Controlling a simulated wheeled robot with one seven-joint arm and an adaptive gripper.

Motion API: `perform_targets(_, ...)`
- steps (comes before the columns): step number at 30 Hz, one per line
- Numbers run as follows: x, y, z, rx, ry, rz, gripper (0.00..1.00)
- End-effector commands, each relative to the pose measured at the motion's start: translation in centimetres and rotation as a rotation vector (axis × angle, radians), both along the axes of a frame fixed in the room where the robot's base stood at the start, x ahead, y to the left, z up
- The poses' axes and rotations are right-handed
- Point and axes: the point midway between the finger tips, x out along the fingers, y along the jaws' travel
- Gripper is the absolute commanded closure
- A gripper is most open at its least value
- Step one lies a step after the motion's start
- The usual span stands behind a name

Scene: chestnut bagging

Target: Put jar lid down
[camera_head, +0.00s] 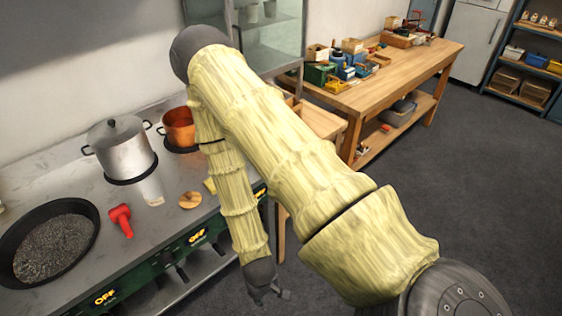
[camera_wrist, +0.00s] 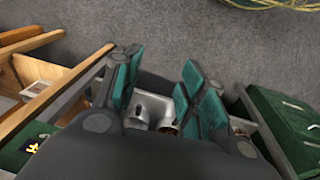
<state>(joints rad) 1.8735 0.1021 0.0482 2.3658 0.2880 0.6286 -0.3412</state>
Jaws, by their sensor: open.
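My gripper (camera_head: 266,292) hangs low in front of the stove counter in the head view. In the wrist view my gripper (camera_wrist: 158,75) has its teal fingers spread apart, with nothing held between them. A small round tan wooden piece (camera_head: 190,200), which looks like the jar lid, lies on the counter. A small pale jar (camera_head: 152,190) stands to its left, beside the big pot. Neither is clearly seen in the wrist view. My gripper is apart from both, to the right of and nearer than the wooden piece.
On the steel counter (camera_head: 165,222) are a pan of dark grains (camera_head: 57,247), a lidded pot (camera_head: 122,150), a copper pot (camera_head: 180,128) and a red tool (camera_head: 121,219). A wooden workbench (camera_head: 419,68) stands behind. The grey floor at right is clear.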

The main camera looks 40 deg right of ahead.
Motion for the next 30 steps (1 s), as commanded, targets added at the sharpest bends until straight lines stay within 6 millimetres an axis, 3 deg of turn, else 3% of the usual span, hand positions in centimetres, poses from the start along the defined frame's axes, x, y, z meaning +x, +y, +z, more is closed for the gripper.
perform_targets(1,-2.5,0.3,-0.6,0.017,0.025,0.000,0.59)
perform_targets(3,-5.1,0.8,-1.2,0.046,0.051,-0.011,0.59)
perform_targets(6,-8.0,1.3,-1.5,0.080,0.081,-0.030,0.59)
perform_targets(9,-9.5,1.7,-1.6,0.103,0.099,-0.042,0.59)
perform_targets(22,-10.0,1.9,-2.0,0.111,0.104,-0.048,0.59)
perform_targets(30,-10.0,1.9,-5.4,0.111,0.104,-0.047,0.59)
